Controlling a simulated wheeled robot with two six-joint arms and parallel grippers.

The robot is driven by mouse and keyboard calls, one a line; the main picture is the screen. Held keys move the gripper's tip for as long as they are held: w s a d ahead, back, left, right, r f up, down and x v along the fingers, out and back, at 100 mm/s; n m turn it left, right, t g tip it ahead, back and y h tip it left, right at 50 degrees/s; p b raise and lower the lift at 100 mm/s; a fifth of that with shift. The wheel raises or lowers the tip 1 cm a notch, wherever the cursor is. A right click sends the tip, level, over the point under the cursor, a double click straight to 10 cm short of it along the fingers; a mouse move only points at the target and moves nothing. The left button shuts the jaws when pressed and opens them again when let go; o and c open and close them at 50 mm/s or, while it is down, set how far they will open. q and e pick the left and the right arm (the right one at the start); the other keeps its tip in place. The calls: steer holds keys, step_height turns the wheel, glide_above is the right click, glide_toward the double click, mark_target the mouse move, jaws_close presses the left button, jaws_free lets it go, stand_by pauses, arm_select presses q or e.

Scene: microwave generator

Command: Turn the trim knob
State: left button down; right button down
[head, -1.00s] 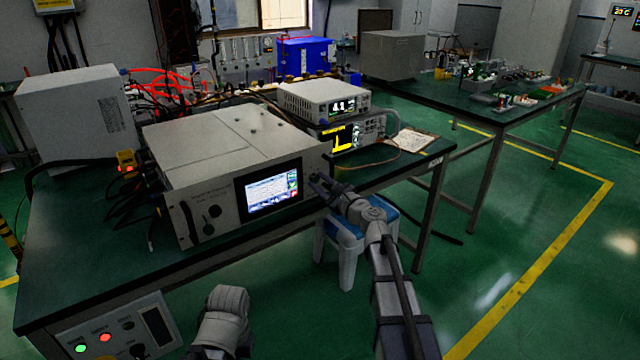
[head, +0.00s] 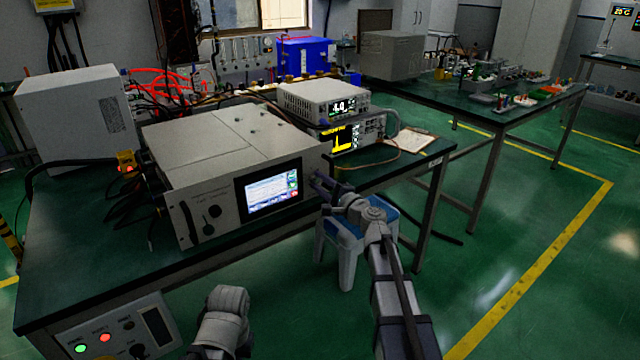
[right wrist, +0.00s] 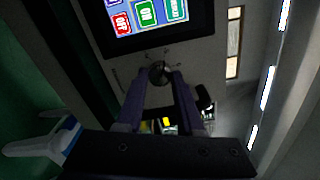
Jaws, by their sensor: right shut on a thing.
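The trim knob (right wrist: 159,72) is a small, dark round knob on the generator's front panel, beside the lit touchscreen. My right gripper (right wrist: 160,78) is shut on it, with one fingertip on each side in the right wrist view. In the head view my right gripper (head: 317,186) reaches the right end of the grey generator's front panel (head: 222,212), and its fingers hide the knob. The touchscreen (head: 270,189) is lit and also shows in the right wrist view (right wrist: 150,14). My left gripper is not in view; only part of my left arm shows at the bottom.
The generator stands on a dark green bench (head: 90,262). Two stacked instruments (head: 325,100) sit behind it at the right. A stool with a blue top (head: 345,240) stands below my right forearm. A panel with coloured lights (head: 110,335) is at the bench front. Open floor lies to the right.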

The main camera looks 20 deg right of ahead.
steer(key=shift+n, duration=0.3)
stand_by(0.4)
steer(key=c, duration=0.8)
jaws_free()
steer(key=v, duration=0.8)
